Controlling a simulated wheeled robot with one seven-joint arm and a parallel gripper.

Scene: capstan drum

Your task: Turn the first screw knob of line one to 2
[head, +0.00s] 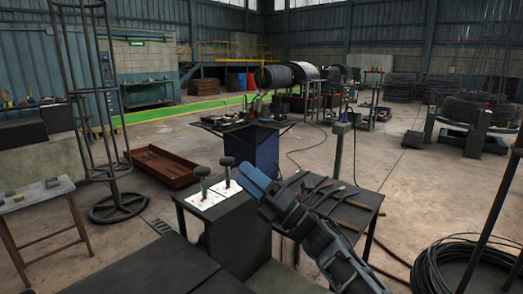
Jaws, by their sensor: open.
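Two dark screw knobs stand upright on stems on a dark box: a left knob (202,172) and a right knob (227,162). Each rises from a white plate, the left plate (203,200) and the right plate (224,189), with small red marks near the stems. Any numbers on the plates are too small to read. I cannot tell which knob is the first of line one. My gripper (246,172) is open, just right of the right knob in the picture, and no contact shows. The arm hides part of the box's right side.
A dark table (340,205) with several long tools stands right of the box, behind my arm. A red-brown tray (160,168) lies on the floor to the left, near a tall metal frame (118,208). Coiled cable (465,268) lies at the lower right.

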